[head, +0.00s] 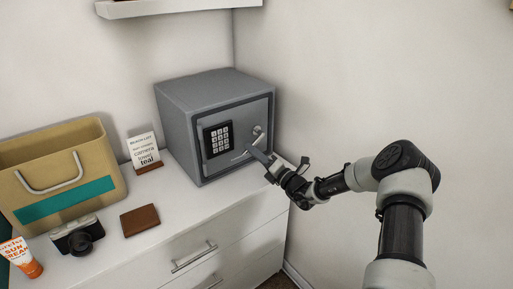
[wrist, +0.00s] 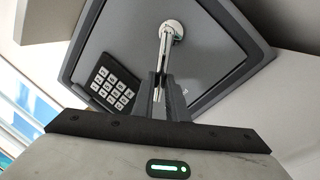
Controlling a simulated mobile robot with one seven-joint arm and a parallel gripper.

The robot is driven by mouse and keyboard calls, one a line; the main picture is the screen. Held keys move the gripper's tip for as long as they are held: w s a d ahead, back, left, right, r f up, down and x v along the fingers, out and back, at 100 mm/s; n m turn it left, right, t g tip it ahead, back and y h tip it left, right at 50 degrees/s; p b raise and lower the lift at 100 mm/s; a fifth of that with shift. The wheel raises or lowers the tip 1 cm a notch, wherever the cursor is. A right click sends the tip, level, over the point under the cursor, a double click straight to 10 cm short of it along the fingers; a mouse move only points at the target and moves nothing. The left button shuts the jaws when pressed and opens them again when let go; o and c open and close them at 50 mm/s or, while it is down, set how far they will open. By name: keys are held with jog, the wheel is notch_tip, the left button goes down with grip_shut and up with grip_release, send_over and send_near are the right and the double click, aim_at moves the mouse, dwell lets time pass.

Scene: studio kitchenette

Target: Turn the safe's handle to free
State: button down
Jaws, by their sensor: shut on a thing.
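The grey safe (head: 180,120) stands on the white dresser against the back wall, its door closed. A black keypad (head: 218,139) is on the door; it also shows in the wrist view (wrist: 112,86). The safe's handle (head: 257,137) is a silver lever on a round hub, right of the keypad. In the wrist view the handle (wrist: 166,45) runs from its hub down between my fingers. My gripper (head: 262,156) is at the door front, shut on the lever's free end, with the fingertips (wrist: 161,82) on both sides of it.
A tan bag (head: 90,140), camera (head: 77,237), brown wallet (head: 140,220), note card (head: 144,148) and sunscreen tube (head: 20,257) are on the dresser (head: 185,205), left of the safe. A wall stands close on the right. A shelf (head: 170,6) hangs above.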

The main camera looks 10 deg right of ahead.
jog(key=shift+s+a+r+m+t+h+p, duration=0.1)
jog(key=shift+a+r+m+t+h+p, duration=0.15)
jog(key=shift+r+m+p, duration=0.75)
jog(key=shift+s+a+r+m+t+h+p, duration=0.25)
jog(key=shift+m+p, duration=0.45)
jog(key=shift+m, duration=0.85)
jog(key=shift+w+r+m+t+h+p, duration=0.1)
jog(key=shift+r+m+h+p, duration=0.3)
jog(key=shift+r+m+p, duration=0.6)
jog(key=shift+f+m, duration=0.35)
jog(key=c, duration=1.7)
grip_release()
jog(key=shift+c, duration=0.2)
jog(key=shift+s, duration=0.1)
jog(key=v, duration=1.7)
jog(key=shift+s+f, duration=0.15)
jog(key=shift+f, duration=0.05)
jog(key=shift+d, duration=0.1)
